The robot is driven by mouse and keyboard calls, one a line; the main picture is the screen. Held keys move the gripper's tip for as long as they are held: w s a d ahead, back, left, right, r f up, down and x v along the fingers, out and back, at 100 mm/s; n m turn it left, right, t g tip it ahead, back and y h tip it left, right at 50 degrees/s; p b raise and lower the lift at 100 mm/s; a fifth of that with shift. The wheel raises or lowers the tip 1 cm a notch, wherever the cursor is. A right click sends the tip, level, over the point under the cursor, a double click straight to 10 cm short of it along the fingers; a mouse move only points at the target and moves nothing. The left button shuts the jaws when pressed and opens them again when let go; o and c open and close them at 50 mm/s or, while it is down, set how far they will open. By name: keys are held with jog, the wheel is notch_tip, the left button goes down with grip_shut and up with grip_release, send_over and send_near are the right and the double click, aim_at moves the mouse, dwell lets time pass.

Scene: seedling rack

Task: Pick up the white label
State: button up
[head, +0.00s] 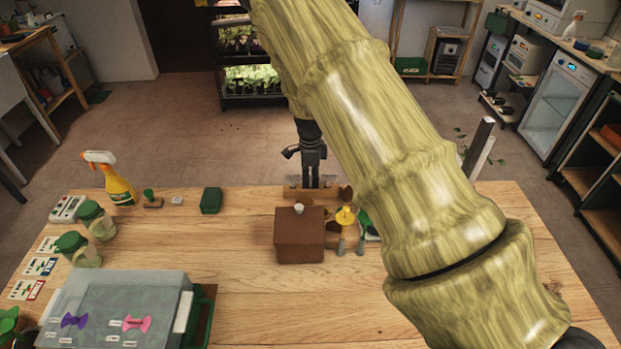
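A plain white label-like strip (183,312) stands at the right side of the clear-lidded propagator (140,283), at the lower left of the head view. Several smaller white tags with marks (85,337) lie on or under the lid, around a purple bow-shaped piece (74,321) and a pink one (137,323). I cannot tell for sure which is the task's label. My gripper (311,184) is small and dark at the table's far edge, behind the brown block, well to the right of the propagator. Its finger gap is too small to make out.
A brown block (299,240), a wooden holder (300,192) and a yellow-topped tool (346,217) stand mid-table. Green-lidded jars (85,252), a spray bottle (118,185) and a green box (211,200) are at left. My arm hides the table's right. Bare wood lies left of the block.

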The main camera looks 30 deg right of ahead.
jog(key=shift+f, duration=0.5)
grip_shut()
jog(key=shift+r, duration=0.15)
